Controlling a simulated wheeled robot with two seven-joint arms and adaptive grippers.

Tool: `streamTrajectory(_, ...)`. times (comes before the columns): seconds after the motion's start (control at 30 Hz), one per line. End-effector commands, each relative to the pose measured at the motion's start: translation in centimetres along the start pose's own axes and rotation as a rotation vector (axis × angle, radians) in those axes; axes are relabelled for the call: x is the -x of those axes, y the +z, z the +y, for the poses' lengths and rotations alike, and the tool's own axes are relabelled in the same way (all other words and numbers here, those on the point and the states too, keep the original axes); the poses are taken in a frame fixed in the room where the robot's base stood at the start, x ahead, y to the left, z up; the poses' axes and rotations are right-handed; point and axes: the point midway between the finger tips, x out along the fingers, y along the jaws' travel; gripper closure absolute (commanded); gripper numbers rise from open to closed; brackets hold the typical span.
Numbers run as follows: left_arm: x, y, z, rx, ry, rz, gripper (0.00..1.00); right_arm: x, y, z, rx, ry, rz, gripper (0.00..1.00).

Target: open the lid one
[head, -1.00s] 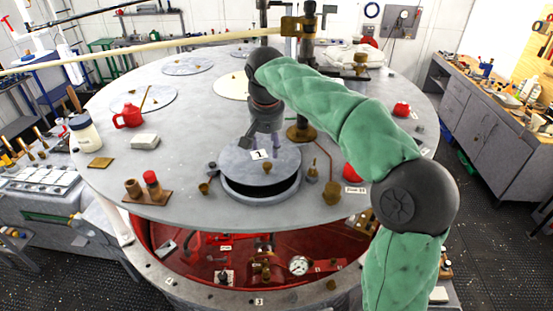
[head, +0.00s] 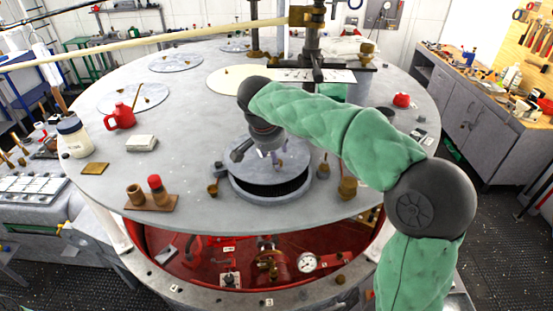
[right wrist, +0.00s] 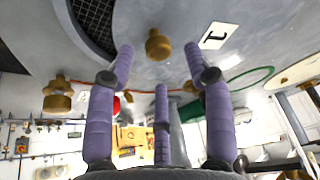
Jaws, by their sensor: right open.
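The round grey lid marked 1 (head: 243,172) lies over a ring-shaped opening near the table's front edge. A dark gap shows between the lid's front edge and the ring (head: 270,198). In the right wrist view the lid (right wrist: 240,60) has a brass knob (right wrist: 158,45) and a white label with a 1 (right wrist: 214,35); dark mesh shows at upper left. My right gripper (head: 280,155) is over the lid. Its purple fingers (right wrist: 160,70) are open and spread around the knob, apparently not touching it. My left gripper is not in view.
Small brass fittings (head: 347,188) stand right of the ring, and a small brass cup (head: 212,190) stands left. A wooden holder (head: 152,200), a red pot (head: 120,117) and a jar (head: 74,138) are further left. A brass-and-dark post stands behind.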

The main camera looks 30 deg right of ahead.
Motion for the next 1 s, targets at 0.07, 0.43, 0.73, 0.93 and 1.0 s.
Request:
streamTrajectory(0.07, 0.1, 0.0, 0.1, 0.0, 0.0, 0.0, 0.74, -1.2, 0.0, 0.1, -0.001, 0.003, -0.001, 0.48)
streamTrajectory(0.43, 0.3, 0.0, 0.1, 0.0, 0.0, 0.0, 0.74, -3.5, -0.1, 0.0, 0.0, -0.002, 0.001, 0.48)
streamTrajectory(0.73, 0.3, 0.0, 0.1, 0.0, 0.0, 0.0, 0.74, -3.5, 0.0, 0.0, 0.0, -0.001, 0.0, 0.76)
streamTrajectory(0.93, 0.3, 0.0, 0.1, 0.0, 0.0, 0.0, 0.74, -3.5, 0.0, 0.0, 0.0, -0.001, 0.0, 1.0)
streamTrajectory(1.0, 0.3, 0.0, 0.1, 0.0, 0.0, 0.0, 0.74, -3.5, -0.1, 0.0, 0.001, -0.002, 0.0, 1.0)
